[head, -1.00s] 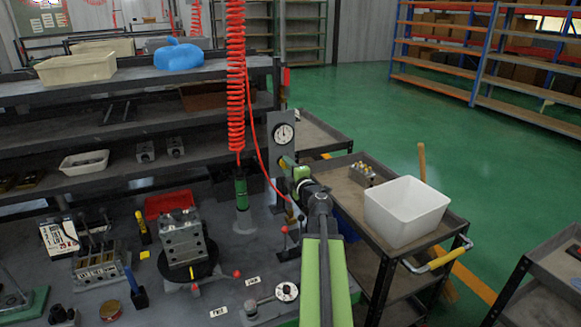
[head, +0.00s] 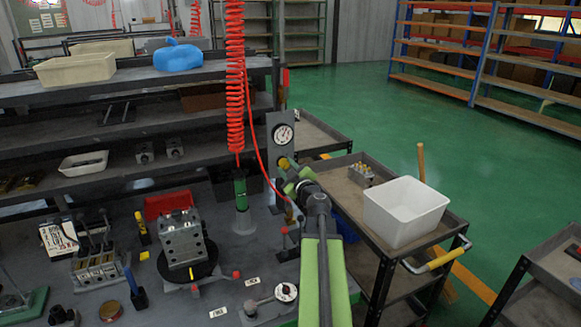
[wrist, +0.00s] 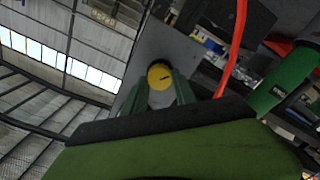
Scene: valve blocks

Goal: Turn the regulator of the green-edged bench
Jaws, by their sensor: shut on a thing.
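The regulator is a yellow round knob (head: 284,163) on an upright grey plate (head: 274,150), below a round white dial gauge (head: 283,134). The plate stands at the right end of the grey bench (head: 220,268). In the wrist view the knob (wrist: 159,76) faces me with a dark mark across it. My gripper (head: 291,174) has its green fingers on either side of the knob and is shut on it. In the head view my gripper and arm hide the lower part of the plate.
A coiled red hose (head: 235,75) hangs left of the plate, with a green cylinder (head: 240,192) below it. A cart with a white bin (head: 405,210) stands close on the right. A steel block (head: 182,237) sits on the bench. Green floor lies open beyond.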

